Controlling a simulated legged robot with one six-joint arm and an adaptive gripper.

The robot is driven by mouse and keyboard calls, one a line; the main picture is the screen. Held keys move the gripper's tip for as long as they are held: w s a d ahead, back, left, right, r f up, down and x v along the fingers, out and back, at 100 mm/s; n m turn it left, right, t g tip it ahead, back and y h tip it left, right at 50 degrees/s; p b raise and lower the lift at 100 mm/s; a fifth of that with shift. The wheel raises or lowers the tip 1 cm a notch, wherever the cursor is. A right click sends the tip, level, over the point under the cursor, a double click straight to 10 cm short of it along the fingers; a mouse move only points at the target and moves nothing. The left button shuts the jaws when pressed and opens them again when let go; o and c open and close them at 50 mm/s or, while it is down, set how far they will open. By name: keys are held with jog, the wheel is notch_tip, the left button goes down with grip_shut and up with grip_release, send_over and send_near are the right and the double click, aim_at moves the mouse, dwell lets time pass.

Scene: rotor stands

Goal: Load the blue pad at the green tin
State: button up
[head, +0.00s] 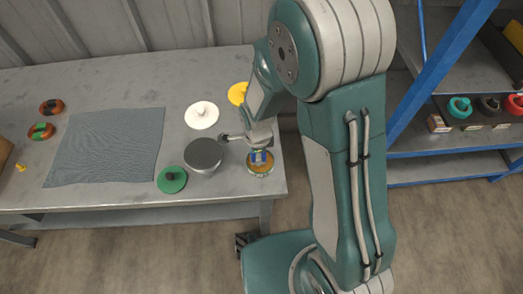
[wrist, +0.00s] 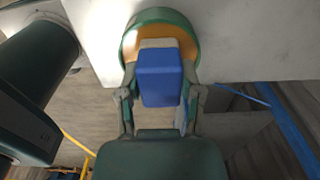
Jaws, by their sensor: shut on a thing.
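A blue pad (head: 259,157) with a pale layer behind it is held in my gripper (head: 258,147). In the wrist view the pad (wrist: 160,80) sits between the two fingers of my gripper (wrist: 160,92), which are shut on its sides. The green tin (head: 261,170) is at the right end of the table, with a green rim and an orange inside. The tin (wrist: 132,36) also shows beyond the pad in the wrist view. The pad overlaps the tin's opening in both views; I cannot tell whether it touches the tin. Part of the tin's inside is hidden.
A dark-topped round stand (head: 203,152) is close left of my gripper. A green disc with a black knob (head: 172,180), a white disc (head: 202,115) and a yellow disc (head: 237,94) lie nearby. A grey-blue mat (head: 105,148) covers the left. Blue-framed shelving (head: 430,79) stands right.

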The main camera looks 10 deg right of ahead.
jog(key=shift+a, duration=0.3)
jog(key=shift+d+r, duration=0.1)
jog(key=shift+d, duration=0.85)
jog(key=shift+a+f, duration=0.2)
jog(key=shift+a, duration=0.5)
jog(key=shift+d+f, duration=0.15)
jog(key=shift+d, duration=0.3)
jog(key=shift+f, duration=0.1)
jog(key=shift+a, duration=0.3)
jog(key=shift+d, duration=0.15)
jog(key=shift+r, duration=3.5)
